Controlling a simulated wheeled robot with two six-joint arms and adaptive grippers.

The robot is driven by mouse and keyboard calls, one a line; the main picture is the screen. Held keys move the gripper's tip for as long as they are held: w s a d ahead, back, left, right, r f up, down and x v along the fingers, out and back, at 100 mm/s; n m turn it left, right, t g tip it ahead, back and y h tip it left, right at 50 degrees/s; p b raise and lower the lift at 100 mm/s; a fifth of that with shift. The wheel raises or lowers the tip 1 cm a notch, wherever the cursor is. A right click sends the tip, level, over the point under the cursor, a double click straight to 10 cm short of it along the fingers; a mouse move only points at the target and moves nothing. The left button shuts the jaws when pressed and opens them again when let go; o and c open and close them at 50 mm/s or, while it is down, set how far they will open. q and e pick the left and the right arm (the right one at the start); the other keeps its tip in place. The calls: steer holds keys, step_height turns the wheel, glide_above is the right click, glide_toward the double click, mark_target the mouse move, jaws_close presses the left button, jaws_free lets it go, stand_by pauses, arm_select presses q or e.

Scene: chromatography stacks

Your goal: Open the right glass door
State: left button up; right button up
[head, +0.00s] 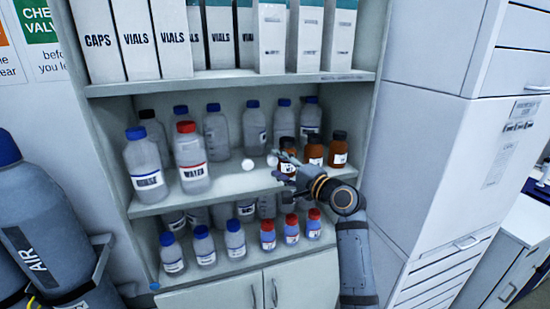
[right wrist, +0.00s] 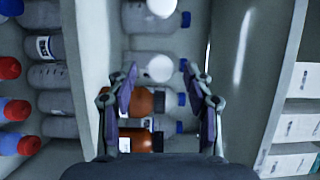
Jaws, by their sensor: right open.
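Two round white knobs show at the front of the middle shelf, a left knob (head: 248,164) and a right knob (head: 272,160). The glass itself is too clear to make out, so I cannot tell where its edges run. My right gripper (head: 284,167) is just right of the right knob in the head view. In the right wrist view the right gripper (right wrist: 159,68) is open, with one white knob (right wrist: 160,69) showing between its fingertips. A second white knob (right wrist: 162,8) is at the top edge. I cannot tell whether the fingers touch the knob. My left gripper is out of view.
Clear bottles with blue and red caps (head: 193,160) and brown bottles (head: 338,150) stand on the middle shelf. More bottles (head: 236,241) stand below. White boxes (head: 272,40) fill the top shelf. A white cabinet (head: 425,150) is at right, gas cylinders (head: 45,215) at left.

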steer(key=shift+x, duration=0.85)
jaws_close()
